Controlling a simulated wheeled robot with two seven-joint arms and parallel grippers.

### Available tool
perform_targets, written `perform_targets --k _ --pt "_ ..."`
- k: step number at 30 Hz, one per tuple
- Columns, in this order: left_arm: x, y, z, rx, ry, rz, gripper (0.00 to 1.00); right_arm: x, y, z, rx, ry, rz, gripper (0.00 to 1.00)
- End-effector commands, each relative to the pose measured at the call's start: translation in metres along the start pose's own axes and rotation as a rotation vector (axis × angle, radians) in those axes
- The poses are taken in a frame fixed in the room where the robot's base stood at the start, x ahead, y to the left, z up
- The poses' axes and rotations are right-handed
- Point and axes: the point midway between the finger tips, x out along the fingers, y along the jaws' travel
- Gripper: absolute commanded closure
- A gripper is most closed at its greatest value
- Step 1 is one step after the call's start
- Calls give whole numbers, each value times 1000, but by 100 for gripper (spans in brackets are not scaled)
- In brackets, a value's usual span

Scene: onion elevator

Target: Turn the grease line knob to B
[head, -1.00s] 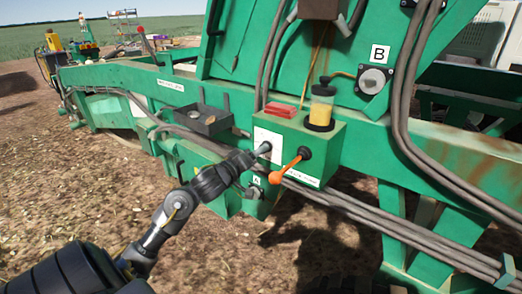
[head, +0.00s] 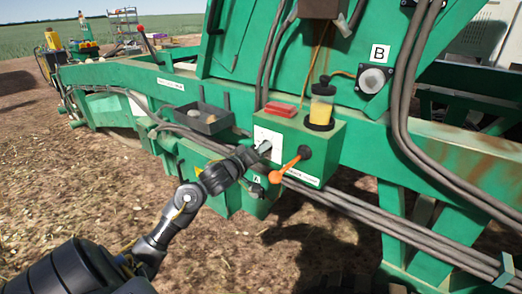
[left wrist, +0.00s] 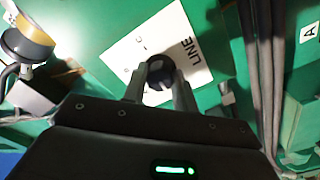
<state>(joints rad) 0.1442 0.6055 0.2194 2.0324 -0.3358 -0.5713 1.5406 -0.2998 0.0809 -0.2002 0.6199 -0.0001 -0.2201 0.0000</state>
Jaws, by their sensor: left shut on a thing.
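The grease line knob (left wrist: 160,72) is a dark round knob on a white label plate (left wrist: 128,50). The word LINE and a letter C show on the plate; other marks are hidden or too small to read. In the head view the plate (head: 266,134) is on the left face of a green box, and my gripper hides the knob. My left gripper (head: 262,149) is shut on the knob, with one finger on each side of it in the left wrist view (left wrist: 160,80). The knob's pointer direction cannot be told. My right gripper is out of view.
The green box (head: 327,150) carries an orange-tipped lever (head: 282,173) close to my left gripper, a red block (head: 280,109) and a yellow-filled jar (head: 321,107). A dark tray (head: 204,118) sits to the left. A large B sign (head: 380,54) is at upper right. Thick cables run below.

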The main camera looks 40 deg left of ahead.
Motion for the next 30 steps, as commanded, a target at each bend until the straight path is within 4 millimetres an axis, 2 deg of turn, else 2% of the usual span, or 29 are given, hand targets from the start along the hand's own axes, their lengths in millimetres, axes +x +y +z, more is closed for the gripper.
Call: perform_targets --k 11,30 --pt "0 1 -1 124 -1 -1 95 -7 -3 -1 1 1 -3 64" --pt "0 0 0 711 -2 1 95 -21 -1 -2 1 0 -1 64"
